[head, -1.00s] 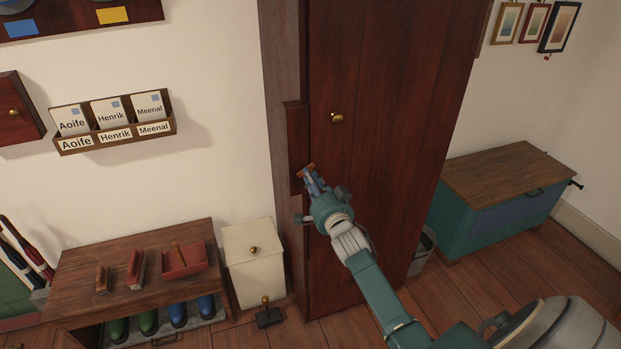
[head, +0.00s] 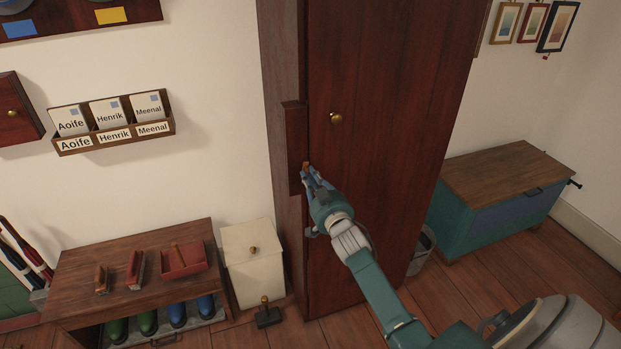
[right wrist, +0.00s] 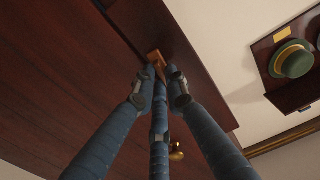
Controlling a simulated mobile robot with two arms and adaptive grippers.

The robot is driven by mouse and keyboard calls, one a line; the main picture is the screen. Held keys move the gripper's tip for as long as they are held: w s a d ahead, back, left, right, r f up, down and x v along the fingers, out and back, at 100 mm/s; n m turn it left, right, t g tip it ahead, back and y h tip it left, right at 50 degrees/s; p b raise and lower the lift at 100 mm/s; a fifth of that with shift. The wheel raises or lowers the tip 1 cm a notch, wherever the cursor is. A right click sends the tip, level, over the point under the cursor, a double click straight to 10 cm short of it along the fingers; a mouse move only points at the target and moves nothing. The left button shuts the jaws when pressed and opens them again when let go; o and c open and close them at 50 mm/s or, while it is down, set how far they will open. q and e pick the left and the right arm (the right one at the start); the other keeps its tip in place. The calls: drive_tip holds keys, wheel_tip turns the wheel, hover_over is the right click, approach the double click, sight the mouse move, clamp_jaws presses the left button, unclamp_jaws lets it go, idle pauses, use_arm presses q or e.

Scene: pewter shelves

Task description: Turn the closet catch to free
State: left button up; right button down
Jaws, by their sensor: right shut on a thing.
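The closet (head: 385,100) is tall, dark reddish wood, with its door closed and a round brass knob (head: 336,118). The catch (head: 306,165) is a small orange-brown wooden piece at the door's left edge, by a raised block (head: 296,130) on the frame. It looks about upright in the head view, its lower part hidden by my fingers. My right gripper (head: 309,175) is shut on the catch. In the right wrist view, the blue fingers (right wrist: 162,78) close around the catch (right wrist: 155,58). My left gripper is not in view.
A cream bin (head: 254,265) and a low bench (head: 130,275) with brushes stand left of the closet. A teal chest (head: 500,200) and a grey bucket (head: 422,252) stand to its right. A letter rack (head: 112,135) hangs on the wall. Floor shows in front of the closet.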

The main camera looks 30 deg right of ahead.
drive_tip(key=shift+n, duration=0.8)
drive_tip(key=c, duration=1.8)
unclamp_jaws()
drive_tip(key=shift+o, duration=0.2)
drive_tip(key=shift+s, duration=0.1)
drive_tip(key=v, duration=1.1)
drive_tip(key=shift+s, duration=0.4)
drive_tip(key=shift+a, duration=0.15)
